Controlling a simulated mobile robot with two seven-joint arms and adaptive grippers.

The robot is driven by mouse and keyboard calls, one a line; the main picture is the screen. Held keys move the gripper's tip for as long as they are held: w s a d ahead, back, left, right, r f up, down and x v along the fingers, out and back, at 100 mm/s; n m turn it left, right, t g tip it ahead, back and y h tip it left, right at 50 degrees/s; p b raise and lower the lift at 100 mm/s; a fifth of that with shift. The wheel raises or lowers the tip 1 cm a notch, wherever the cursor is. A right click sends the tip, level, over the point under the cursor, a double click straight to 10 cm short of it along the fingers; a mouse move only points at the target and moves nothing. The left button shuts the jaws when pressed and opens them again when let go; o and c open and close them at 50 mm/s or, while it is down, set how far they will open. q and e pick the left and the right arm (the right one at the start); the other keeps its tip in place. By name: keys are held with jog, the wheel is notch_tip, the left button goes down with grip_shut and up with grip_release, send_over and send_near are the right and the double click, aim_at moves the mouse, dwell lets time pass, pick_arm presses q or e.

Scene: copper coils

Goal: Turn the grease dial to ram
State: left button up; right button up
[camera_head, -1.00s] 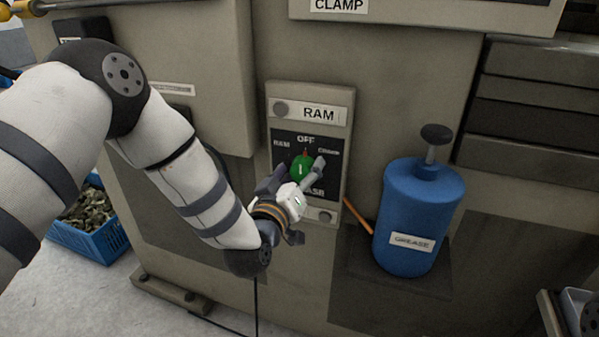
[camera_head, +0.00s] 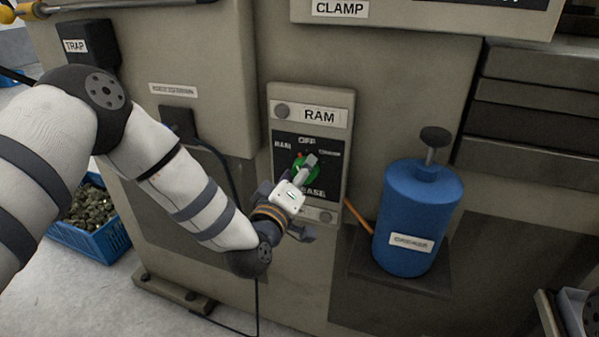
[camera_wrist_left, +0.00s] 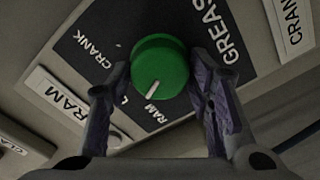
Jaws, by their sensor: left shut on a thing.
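The green grease dial (camera_head: 298,167) sits on a dark plate of the control panel, marked RAM at left, OFF at top and CRANK at right. It is partly hidden behind my left gripper (camera_head: 304,170) in the head view. In the left wrist view the dial (camera_wrist_left: 160,66) lies between the two fingers of my left gripper (camera_wrist_left: 160,88), which is shut on it. Its white pointer line slants down, close to the small RAM word (camera_wrist_left: 157,117), slightly to the side of the partly hidden label at left. My right gripper is not in view.
A blue grease can (camera_head: 417,215) with a plunger stands on a shelf right of the panel. A larger RAM nameplate (camera_head: 320,117) is above the dial. A blue crate (camera_head: 100,243) of scrap is on the floor at left. A cable hangs below my arm.

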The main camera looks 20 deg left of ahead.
pick_arm(q)
jog(key=shift+f+n, duration=0.15)
jog(key=shift+n, duration=3.35)
jog(key=o, duration=1.1)
jog(key=shift+o, duration=0.2)
jog(key=shift+s, duration=0.1)
jog(key=s, duration=1.1)
jog(key=shift+s+a, duration=0.2)
jog(key=shift+s, duration=0.2)
